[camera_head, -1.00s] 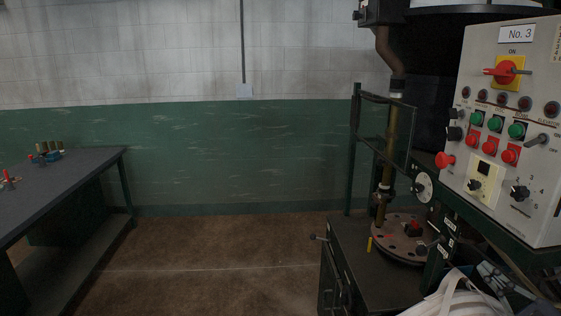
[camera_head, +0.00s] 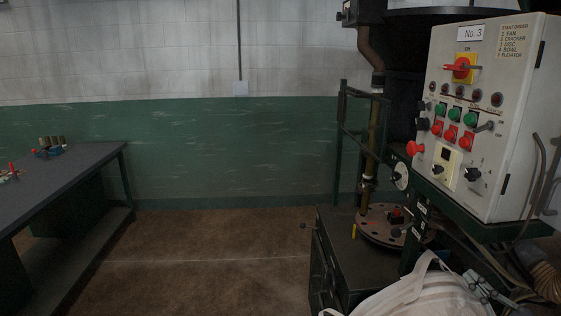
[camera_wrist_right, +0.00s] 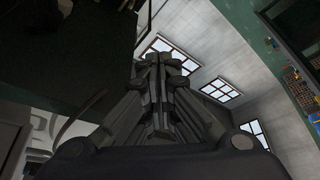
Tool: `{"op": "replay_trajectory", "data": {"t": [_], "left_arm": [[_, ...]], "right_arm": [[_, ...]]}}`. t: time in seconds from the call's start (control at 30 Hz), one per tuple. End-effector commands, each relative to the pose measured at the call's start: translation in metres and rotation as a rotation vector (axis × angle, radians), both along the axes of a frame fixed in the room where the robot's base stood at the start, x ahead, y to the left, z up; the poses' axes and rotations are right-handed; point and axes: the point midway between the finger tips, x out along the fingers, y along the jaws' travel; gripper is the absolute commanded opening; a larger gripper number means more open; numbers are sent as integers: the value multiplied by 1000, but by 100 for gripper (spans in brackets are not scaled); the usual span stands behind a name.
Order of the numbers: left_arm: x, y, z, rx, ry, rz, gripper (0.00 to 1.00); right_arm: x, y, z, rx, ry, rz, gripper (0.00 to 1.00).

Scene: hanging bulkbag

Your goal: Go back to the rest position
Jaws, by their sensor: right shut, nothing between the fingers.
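My right gripper (camera_wrist_right: 158,62) is seen from behind in the right wrist view. Its dark fingers are together with nothing between them, and it points toward the wall and windows. My left gripper is in neither view. The white bulk bag (camera_head: 425,297) shows at the bottom right of the head view, with a strap loop standing up; its lower part is cut off by the frame.
A control panel marked No. 3 (camera_head: 485,110) stands at the right above a machine with a round drilled plate (camera_head: 382,232). A dark workbench (camera_head: 70,172) with small items is at the left. The brown floor (camera_head: 210,255) between them is clear.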

Motion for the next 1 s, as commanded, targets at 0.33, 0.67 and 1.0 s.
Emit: {"op": "replay_trajectory", "data": {"t": [0.33, 0.67, 1.0], "left_arm": [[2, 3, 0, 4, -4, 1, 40], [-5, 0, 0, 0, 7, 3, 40], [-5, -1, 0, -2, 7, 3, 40]], "right_arm": [[-1, 34, -66, 101, 216, -150, 0], [-54, 96, -163, 233, 636, -369, 0], [-170, 169, -224, 315, 1130, -519, 0]]}}
